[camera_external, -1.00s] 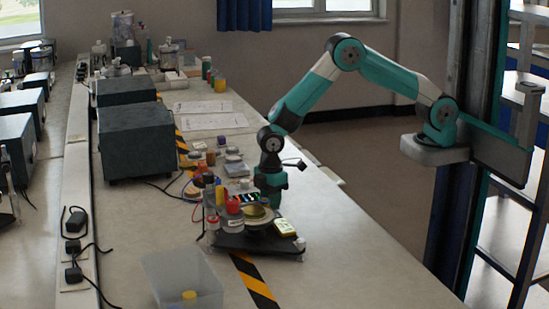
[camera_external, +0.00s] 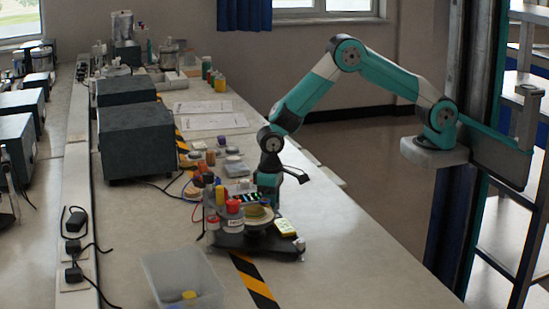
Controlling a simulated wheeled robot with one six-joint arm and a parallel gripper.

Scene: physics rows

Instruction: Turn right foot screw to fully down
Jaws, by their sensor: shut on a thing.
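The black-based apparatus (camera_external: 235,241) stands on the bench, with a round pan or dial (camera_external: 258,214) and several coloured parts on top. Small feet show under its front edge, one at the front right corner (camera_external: 301,254). My gripper (camera_external: 268,203) points straight down at the far side of the apparatus, behind the round part. Its fingertips and whatever lies between them are hidden by the apparatus, so the grip on the foot screw cannot be made out.
A clear plastic bin (camera_external: 182,280) with a yellow item stands in front left. Dark grey boxes (camera_external: 137,141) stand at the left. Small jars (camera_external: 210,157) and papers (camera_external: 212,122) lie behind the apparatus. The bench right of it is clear.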

